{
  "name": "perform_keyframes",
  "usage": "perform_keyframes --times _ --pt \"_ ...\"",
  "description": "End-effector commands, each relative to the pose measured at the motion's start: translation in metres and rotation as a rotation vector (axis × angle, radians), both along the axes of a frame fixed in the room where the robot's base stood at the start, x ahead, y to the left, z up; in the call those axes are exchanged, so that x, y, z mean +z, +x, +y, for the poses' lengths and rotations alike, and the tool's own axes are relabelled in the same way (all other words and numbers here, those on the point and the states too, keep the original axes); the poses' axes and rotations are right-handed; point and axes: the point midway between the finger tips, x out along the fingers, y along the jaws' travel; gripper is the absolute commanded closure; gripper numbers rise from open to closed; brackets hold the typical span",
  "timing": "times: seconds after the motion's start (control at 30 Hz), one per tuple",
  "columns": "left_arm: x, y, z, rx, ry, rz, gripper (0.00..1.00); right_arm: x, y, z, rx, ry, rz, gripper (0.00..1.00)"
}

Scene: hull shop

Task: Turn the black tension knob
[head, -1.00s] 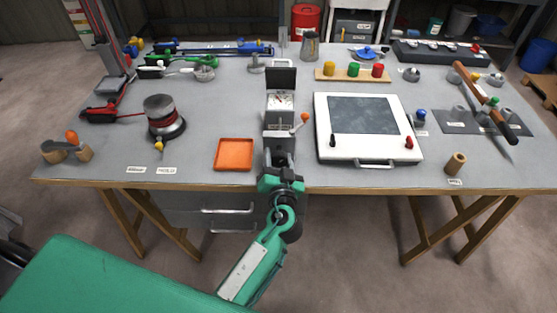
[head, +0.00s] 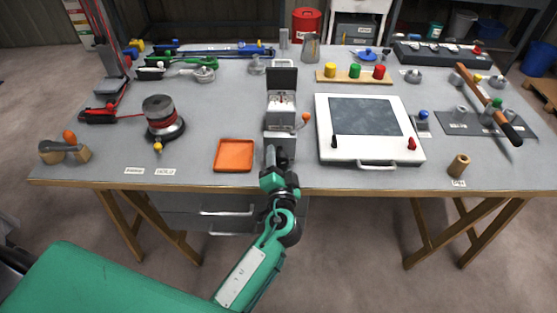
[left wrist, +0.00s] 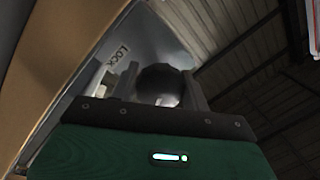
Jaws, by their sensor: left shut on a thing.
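The black tension knob (left wrist: 160,82) is a dark round knob on the grey face of a device, near a label reading LOCK. In the head view the upright device (head: 280,118) stands at the table's front edge, with a dial, a dark raised lid and an orange-tipped lever on its right. My left gripper (head: 276,158) reaches its front from below and hides the knob there. In the left wrist view my left gripper (left wrist: 152,90) has a finger on each side of the knob, shut on it. My right gripper is not in view.
An orange tray (head: 234,155) lies just left of the device. A white board (head: 370,158) with a dark panel and small levers lies close on its right. A red-banded drum (head: 160,117) stands further left.

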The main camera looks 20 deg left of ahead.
Motion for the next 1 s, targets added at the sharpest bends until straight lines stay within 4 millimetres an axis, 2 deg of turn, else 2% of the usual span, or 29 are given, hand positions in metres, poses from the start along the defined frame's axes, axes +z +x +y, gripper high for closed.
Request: perform_keyframes --times 0.27,0.3,0.4,0.77,0.83,1.0 --pt "0.001 0.000 0.000 0.000 0.000 -0.002 0.76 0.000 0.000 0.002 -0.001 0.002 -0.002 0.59" --pt "0.001 0.000 0.000 0.000 0.000 -0.002 0.50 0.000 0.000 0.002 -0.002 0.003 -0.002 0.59" --pt "0.001 0.000 0.000 0.000 0.000 -0.002 0.33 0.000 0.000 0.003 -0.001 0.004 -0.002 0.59" --pt "-0.001 -0.004 -0.002 -0.001 -0.001 -0.001 0.33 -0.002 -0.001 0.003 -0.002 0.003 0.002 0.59" --pt "-0.002 -0.010 -0.004 -0.001 -0.001 0.000 0.33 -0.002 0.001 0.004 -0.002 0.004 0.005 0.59" --pt "-0.005 -0.036 -0.014 -0.002 -0.003 0.000 0.33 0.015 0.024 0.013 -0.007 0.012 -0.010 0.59"
